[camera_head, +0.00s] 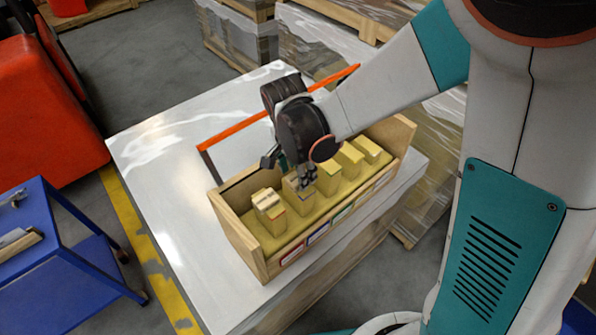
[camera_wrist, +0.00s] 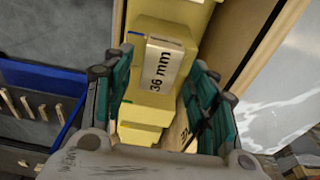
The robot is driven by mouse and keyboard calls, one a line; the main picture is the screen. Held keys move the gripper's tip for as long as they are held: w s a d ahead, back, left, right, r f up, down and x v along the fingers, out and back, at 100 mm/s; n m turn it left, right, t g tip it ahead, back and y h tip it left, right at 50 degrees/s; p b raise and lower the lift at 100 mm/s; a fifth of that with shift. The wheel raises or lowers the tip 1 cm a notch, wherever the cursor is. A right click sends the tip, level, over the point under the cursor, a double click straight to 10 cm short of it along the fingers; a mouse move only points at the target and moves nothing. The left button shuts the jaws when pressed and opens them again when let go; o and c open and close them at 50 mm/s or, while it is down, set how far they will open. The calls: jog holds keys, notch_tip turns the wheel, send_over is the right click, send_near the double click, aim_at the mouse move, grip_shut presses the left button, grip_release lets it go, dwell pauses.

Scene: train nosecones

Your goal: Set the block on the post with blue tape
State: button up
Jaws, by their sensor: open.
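A pale block (camera_wrist: 165,64) marked "36 mm" lies between the spread fingers of my gripper (camera_wrist: 165,88) in the wrist view. It appears to rest on a yellow post. A strip of blue tape (camera_wrist: 138,38) shows at the post's edge beside the block. My gripper is open, with a gap on both sides of the block. In the head view my gripper (camera_head: 304,178) points down over the second post from the left (camera_head: 298,197), partly hiding its top.
The posts stand in a row in a wooden box (camera_head: 238,240) with colour-framed labels on its front. The box sits on a shiny white tabletop (camera_head: 165,165). An orange-topped frame (camera_head: 235,130) stands behind it. A blue cart (camera_head: 60,240) is at left.

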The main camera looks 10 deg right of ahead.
aim_at(294, 179)
notch_tip(294, 179, up, 10)
jog(key=a+p, duration=0.1)
jog(key=p, duration=0.4)
jog(key=shift+s+f+p, duration=0.15)
jog(key=shift+s+p, duration=0.25)
jog(key=shift+d, duration=0.1)
